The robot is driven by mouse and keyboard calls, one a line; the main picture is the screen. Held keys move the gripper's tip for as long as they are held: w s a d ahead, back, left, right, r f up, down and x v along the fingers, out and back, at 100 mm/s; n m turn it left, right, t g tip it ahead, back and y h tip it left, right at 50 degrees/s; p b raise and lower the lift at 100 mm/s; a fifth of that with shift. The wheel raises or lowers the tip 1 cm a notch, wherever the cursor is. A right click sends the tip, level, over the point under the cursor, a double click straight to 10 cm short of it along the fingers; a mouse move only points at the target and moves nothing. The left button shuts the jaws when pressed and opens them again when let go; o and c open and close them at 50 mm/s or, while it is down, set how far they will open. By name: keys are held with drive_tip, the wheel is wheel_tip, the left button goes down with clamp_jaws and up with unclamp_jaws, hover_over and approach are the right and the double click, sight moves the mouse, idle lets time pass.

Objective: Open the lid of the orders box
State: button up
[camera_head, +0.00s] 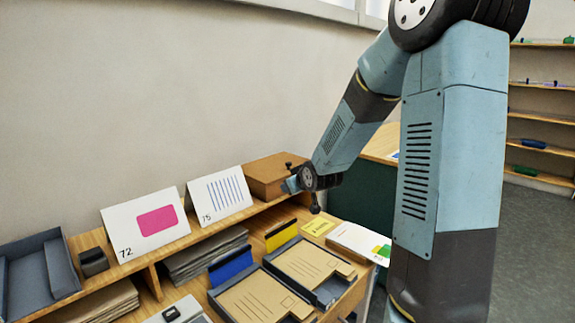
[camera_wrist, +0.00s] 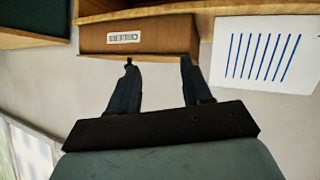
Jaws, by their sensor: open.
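The orders box is a brown box (camera_head: 272,175) on the upper shelf, right of the card numbered 75. Its lid looks shut. The wrist view appears upside down and shows the box front (camera_wrist: 165,35) with a white label (camera_wrist: 124,37) bearing inverted text. My gripper (camera_wrist: 158,66) is open and empty, its two fingers spread at the box's lid-side edge. I cannot tell whether they touch it. In the head view my gripper (camera_head: 291,181) is at the box's right end and hides part of it.
Cards numbered 72 (camera_head: 120,225) and 75 (camera_head: 204,207) lean on the shelf (camera_head: 178,245) left of the box. A dark grey tray (camera_head: 65,265) stands far left. Below are folder trays (camera_head: 318,285), a blue card (camera_head: 231,266) and a yellow card (camera_head: 281,236). The wall above the box is bare.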

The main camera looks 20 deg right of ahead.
drive_tip(key=w+d+f+t+y, duration=0.1)
drive_tip(key=w+d+f+t, duration=0.1)
drive_tip(key=w, duration=0.2)
drive_tip(key=m+t, duration=0.3)
drive_tip(key=t, duration=0.1)
approach(290, 164)
drive_tip(key=w, duration=0.3)
drive_tip(key=w+a, duration=0.1)
drive_tip(key=w, duration=0.7)
drive_tip(key=shift+w+a, duration=0.1)
drive_tip(key=shift+a, duration=0.1)
drive_tip(key=shift+c, duration=0.5)
clamp_jaws()
